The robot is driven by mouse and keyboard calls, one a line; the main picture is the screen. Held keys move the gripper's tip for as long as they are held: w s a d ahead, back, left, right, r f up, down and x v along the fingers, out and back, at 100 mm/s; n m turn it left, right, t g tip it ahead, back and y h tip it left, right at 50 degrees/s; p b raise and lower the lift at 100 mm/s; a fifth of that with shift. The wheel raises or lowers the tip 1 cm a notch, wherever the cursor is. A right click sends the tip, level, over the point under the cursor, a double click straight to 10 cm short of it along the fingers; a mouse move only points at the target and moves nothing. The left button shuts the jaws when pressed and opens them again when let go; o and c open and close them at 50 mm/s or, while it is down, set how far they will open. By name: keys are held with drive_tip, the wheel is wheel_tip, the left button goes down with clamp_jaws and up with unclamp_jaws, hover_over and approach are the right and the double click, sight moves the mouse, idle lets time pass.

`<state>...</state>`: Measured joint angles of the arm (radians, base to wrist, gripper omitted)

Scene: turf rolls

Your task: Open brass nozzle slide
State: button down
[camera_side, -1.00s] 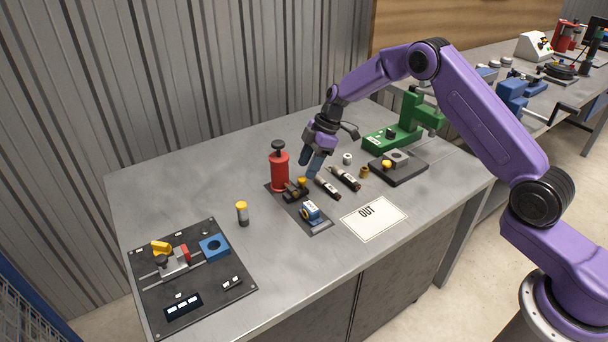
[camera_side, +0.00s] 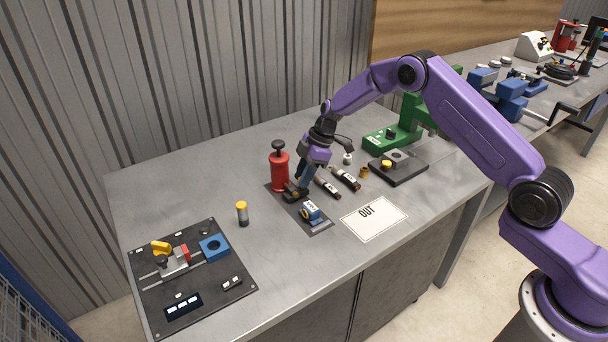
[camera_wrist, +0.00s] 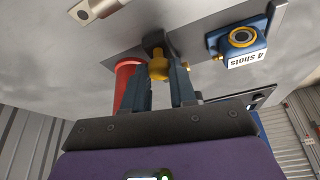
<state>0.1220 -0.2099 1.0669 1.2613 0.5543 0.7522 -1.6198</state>
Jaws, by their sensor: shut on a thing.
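The brass nozzle slide shows in the wrist view as a round brass knob (camera_wrist: 158,68) on a dark block (camera_wrist: 154,43). My gripper (camera_wrist: 159,76) has its two blue-grey fingers on either side of the knob and is shut on it. In the side view my gripper (camera_side: 299,189) reaches down to the small dark block (camera_side: 290,197) in front of the red pump cylinder (camera_side: 279,171). There the fingers hide the brass knob. I cannot tell how far the slide stands open.
A blue counter (camera_side: 311,211) marked "4 shots" in the wrist view sits on the same dark plate. Two dark cylinders (camera_side: 328,187) lie just right of my gripper. A white OUT card (camera_side: 373,218) lies further right. A yellow-capped cylinder (camera_side: 242,213) stands left, with free table around it.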

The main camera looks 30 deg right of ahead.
drive_tip(key=shift+s, duration=0.15)
drive_tip(key=c, duration=0.9)
unclamp_jaws()
drive_tip(key=v, duration=1.7)
drive_tip(key=shift+r, duration=0.2)
